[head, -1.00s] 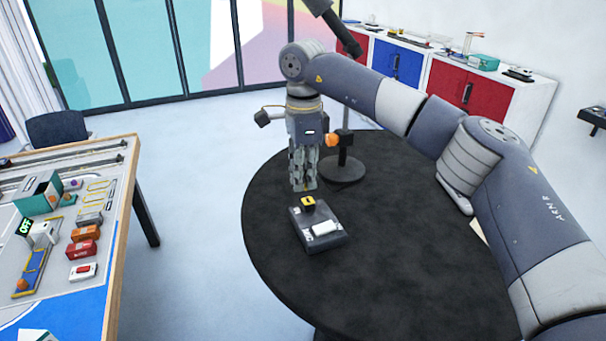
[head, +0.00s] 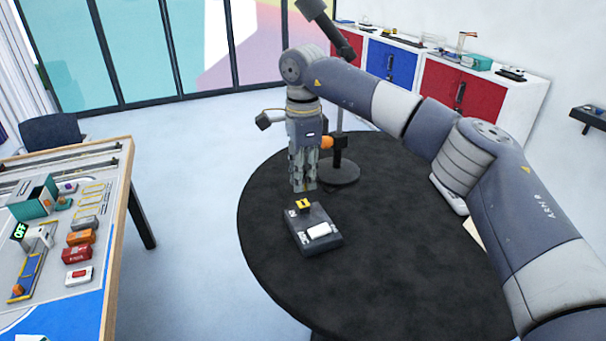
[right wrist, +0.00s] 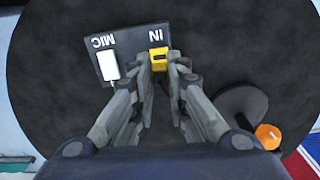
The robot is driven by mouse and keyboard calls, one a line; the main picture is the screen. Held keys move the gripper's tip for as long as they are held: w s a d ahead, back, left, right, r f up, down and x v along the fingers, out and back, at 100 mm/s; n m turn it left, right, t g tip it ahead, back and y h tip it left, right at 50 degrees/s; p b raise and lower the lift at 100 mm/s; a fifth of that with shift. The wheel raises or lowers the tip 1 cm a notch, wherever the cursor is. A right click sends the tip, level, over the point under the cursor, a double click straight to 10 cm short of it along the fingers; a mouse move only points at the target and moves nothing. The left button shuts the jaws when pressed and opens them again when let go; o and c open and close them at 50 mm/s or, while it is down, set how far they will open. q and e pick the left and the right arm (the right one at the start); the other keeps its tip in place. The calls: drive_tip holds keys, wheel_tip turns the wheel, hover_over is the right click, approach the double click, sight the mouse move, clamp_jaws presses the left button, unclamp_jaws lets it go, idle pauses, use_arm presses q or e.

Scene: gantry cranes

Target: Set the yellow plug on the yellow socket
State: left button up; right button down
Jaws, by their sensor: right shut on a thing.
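The yellow socket (head: 304,202) sits at the back edge of a small dark box (head: 328,243) on the round black table. In the right wrist view, it lies beside the IN label (right wrist: 158,51). My right gripper (head: 304,187) points down just behind the box, with its fingertips close to the socket. It is shut on the yellow plug (right wrist: 160,66), which is mostly hidden between the fingers. In the wrist view, plug and socket overlap, so I cannot tell whether they touch. My left gripper is not in view.
A white block (head: 319,230) sits on the box by the MIC label. A dark stand (head: 340,174) with an orange knob (head: 327,142) is close to my right gripper. The table (head: 390,275) is clear in front. A workbench (head: 70,303) stands at left.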

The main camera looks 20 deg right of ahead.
drive_tip(key=shift+f+b, duration=0.7)
drive_tip(key=shift+f, duration=0.65)
idle(1.1)
drive_tip(key=shift+f, duration=0.55)
idle(1.8)
drive_tip(key=c, duration=1.5)
unclamp_jaws()
drive_tip(key=o, duration=0.5)
